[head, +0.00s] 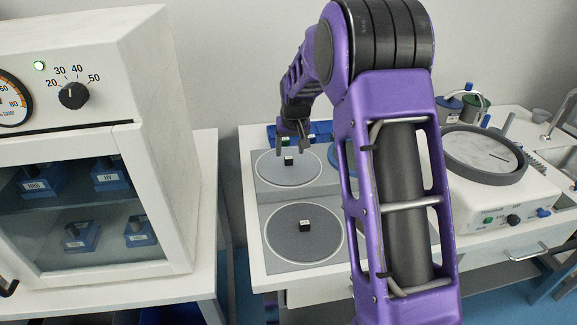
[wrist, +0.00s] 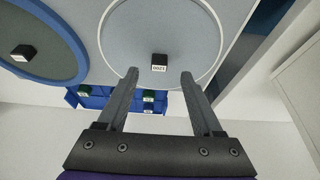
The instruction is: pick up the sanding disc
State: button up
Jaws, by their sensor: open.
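Several flat round discs lie on grey panels on the white bench; I cannot tell which is the sanding disc. A light grey disc with a white rim (head: 272,170) is at the back left; it also shows in the wrist view (wrist: 125,35). A small black block (head: 289,161) with a white label sits on it, also in the wrist view (wrist: 159,60). A dark grey disc (head: 285,235) lies in front, bearing another block (head: 305,226). A blue-rimmed disc (wrist: 75,50) is mostly hidden by my arm in the head view. My gripper (head: 293,150) is open and empty above the white-rimmed disc, fingertips apart near its block (wrist: 160,76).
Blue bins (wrist: 85,97) with green blocks stand behind the discs, close to the wall. A white cabinet (head: 160,130) with a glass door stands left. A round grinding machine (head: 484,158) and a tap (head: 565,110) are at right.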

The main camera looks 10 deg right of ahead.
aim_at(289, 158)
jog(key=shift+w+b+x, duration=0.2)
jog(key=shift+b+x, duration=0.1)
jog(key=shift+x, duration=2.45)
jog(key=shift+r, duration=0.15)
grip_shut()
